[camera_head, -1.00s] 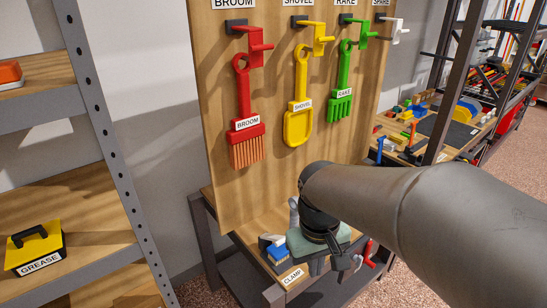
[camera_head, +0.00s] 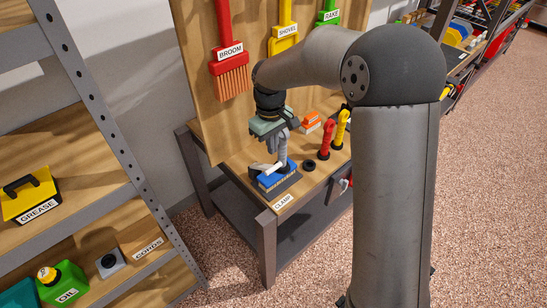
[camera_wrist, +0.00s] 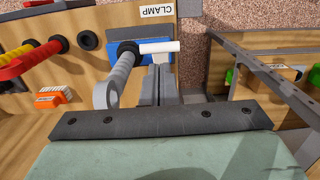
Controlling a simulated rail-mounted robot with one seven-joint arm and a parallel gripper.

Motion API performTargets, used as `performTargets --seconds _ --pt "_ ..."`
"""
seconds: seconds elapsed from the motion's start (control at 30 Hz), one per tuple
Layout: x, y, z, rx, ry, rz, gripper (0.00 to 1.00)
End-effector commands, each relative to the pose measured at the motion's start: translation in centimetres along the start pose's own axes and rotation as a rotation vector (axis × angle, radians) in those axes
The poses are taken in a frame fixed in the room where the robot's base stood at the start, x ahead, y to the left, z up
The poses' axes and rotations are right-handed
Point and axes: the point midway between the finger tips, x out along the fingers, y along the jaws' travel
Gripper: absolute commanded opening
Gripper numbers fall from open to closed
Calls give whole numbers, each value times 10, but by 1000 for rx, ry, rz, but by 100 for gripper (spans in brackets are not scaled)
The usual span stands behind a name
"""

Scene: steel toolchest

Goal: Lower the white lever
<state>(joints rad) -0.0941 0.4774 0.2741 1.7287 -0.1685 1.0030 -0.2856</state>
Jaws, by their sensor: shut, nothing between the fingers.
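The white lever (camera_wrist: 160,46) is a short white bar by the blue clamp base (camera_wrist: 125,42) in the wrist view. In the head view the white lever (camera_head: 257,168) shows at the left of the blue base (camera_head: 270,180), sticking out low and roughly level. A grey ribbed post with a ring end (camera_wrist: 120,75) rises from the base. My gripper (camera_wrist: 163,72) is shut and empty, its fingertips right by the white lever; I cannot tell if they touch. In the head view my gripper (camera_head: 281,148) points down above the clamp, its fingertips partly mixed with the grey post.
Red (camera_head: 325,141) and yellow (camera_head: 341,130) levers stand to the right, with a black ring (camera_head: 309,165) and an orange block (camera_head: 312,121) nearby. The red broom (camera_head: 230,65) hangs on the upright board behind. A CLAMP label (camera_head: 283,202) marks the bench's front edge.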

Motion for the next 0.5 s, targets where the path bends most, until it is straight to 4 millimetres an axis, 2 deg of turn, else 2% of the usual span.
performTargets --seconds 0.1,0.2,0.33,0.5 --pt "24 0 1 0 -4 -2 0" --pt "39 0 0 0 -2 -1 0" --pt "53 0 0 1 -1 0 0" --pt "60 0 0 1 1 1 0"
